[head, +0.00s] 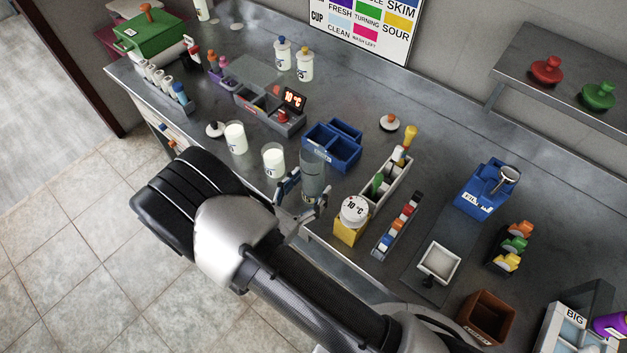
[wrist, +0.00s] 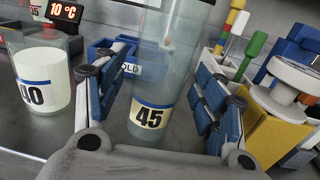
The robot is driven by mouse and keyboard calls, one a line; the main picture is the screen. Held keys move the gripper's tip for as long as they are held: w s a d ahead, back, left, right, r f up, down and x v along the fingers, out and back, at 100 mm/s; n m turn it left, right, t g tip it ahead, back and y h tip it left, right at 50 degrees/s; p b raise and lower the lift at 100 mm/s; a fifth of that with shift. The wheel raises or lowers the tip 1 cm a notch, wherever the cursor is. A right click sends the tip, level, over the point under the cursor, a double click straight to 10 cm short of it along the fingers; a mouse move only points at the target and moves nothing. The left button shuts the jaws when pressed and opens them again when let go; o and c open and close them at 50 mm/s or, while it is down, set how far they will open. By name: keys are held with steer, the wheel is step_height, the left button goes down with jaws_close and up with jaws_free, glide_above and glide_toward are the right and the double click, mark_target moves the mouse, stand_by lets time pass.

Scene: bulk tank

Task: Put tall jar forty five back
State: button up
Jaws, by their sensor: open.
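Tall jar forty five (wrist: 150,90) is a clear glass cylinder with a cream band marked 45 near its base. In the wrist view it stands upright between the two fingers of my gripper (wrist: 158,110), with visible gaps at both sides. In the head view the jar (head: 313,172) is near the counter's front edge, and my gripper (head: 305,195) is open around it. The jar looks empty, and its top is cut off in the wrist view.
Jar 40 (wrist: 40,82), holding white liquid, stands close to the left finger. A blue divided bin (head: 333,146) is behind the tall jar.

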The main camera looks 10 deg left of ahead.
steer(key=p+v, duration=0.1)
steer(key=v, duration=0.9)
